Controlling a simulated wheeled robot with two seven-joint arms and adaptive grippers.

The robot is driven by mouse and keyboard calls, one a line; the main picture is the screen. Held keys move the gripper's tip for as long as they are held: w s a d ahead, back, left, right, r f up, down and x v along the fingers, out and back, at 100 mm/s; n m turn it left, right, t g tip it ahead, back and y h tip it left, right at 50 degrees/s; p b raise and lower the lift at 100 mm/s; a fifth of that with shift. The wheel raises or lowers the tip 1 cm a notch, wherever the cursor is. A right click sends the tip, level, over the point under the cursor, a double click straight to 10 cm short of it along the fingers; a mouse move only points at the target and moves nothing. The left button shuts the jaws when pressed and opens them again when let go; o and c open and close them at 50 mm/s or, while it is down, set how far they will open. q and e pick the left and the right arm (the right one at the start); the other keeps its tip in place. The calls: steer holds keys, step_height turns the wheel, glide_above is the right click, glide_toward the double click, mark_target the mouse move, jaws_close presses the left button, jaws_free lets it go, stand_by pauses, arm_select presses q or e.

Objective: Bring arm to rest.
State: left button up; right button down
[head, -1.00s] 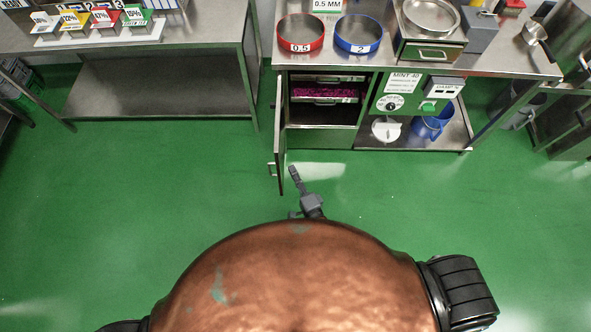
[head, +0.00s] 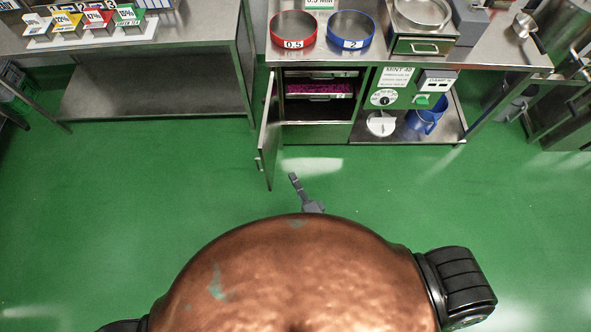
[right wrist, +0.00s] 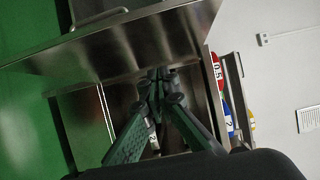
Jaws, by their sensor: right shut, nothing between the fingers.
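My right gripper (head: 296,180) shows in the head view just beyond my copper-coloured body, over the green floor. It is shut and empty. It is apart from the open cabinet door (head: 268,140), to the right of the door's lower end. In the right wrist view my right gripper's fingers (right wrist: 162,78) are together, with the steel door (right wrist: 140,45) behind them. My left gripper is not in view.
The open cabinet holds a drawer or tray with purple contents (head: 320,90). A red sieve ring (head: 293,44) and a blue sieve ring (head: 351,44) stand on the bench. A blue jug (head: 424,121) is on the lower shelf. Green floor (head: 130,190) is free at left.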

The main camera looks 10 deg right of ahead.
steer(key=s+a, duration=0.1)
steer(key=s, duration=0.1)
steer(key=s+a, duration=0.2)
